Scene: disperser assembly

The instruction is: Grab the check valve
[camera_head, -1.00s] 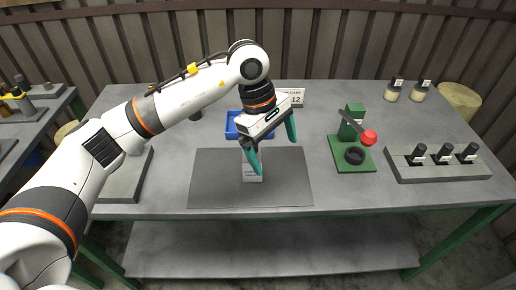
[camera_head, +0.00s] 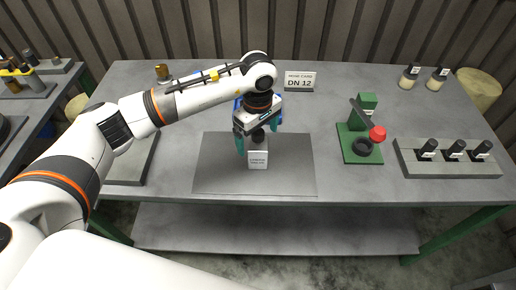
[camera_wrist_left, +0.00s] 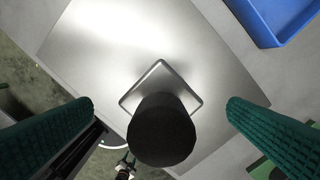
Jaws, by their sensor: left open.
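My right gripper is out of view.
A blue tray (camera_wrist_left: 272,15) lies behind the gripper, mostly hidden in the head view. A green press with a red knob (camera_head: 377,133) and a rack of black-capped bottles (camera_head: 450,168) stand at right. The mat's right part is clear.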

